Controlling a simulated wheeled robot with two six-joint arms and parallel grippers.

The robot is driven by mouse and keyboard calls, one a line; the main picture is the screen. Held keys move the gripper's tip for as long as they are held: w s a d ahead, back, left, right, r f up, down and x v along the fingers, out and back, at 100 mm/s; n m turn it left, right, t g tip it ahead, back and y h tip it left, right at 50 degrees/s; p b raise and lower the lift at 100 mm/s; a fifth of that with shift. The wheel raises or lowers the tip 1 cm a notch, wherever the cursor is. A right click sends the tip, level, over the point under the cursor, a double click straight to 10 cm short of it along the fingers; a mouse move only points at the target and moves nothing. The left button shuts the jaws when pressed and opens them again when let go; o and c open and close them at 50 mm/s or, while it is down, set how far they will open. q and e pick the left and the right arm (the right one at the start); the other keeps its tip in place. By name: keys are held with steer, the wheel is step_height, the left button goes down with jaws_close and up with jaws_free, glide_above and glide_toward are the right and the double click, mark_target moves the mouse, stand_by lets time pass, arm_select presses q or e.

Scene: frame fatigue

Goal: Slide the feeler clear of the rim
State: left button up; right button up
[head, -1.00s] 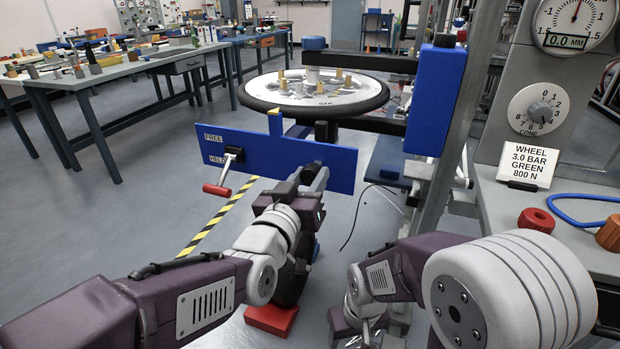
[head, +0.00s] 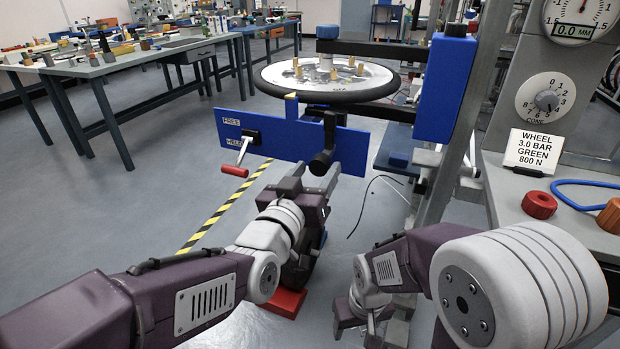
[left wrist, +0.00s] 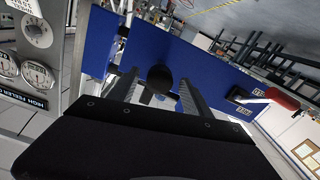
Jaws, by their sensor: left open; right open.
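The spoked wheel (head: 282,76) lies flat with its dark rim in the head view. The blue panel (head: 262,138) stands in front of it, with a yellow piece (head: 291,98) at its top edge near the rim. I cannot tell which part is the feeler. A black round knob (head: 320,164) on a dark upright bar sits at the panel's right part; it shows between my fingers in the left wrist view (left wrist: 158,78). My left gripper (head: 312,178) is open, just short of the knob. My right gripper (head: 354,316) is low down, its fingertips unclear.
A lever with a red handle (head: 235,171) hangs near the FREE and HELD plates. A blue upright block (head: 444,88) and metal post stand right of the wheel. The gauge (head: 572,34) reads 0.0 MM.

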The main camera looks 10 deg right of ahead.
arm_select(q)
steer(key=p+v, duration=0.1)
steer(key=v, duration=0.7)
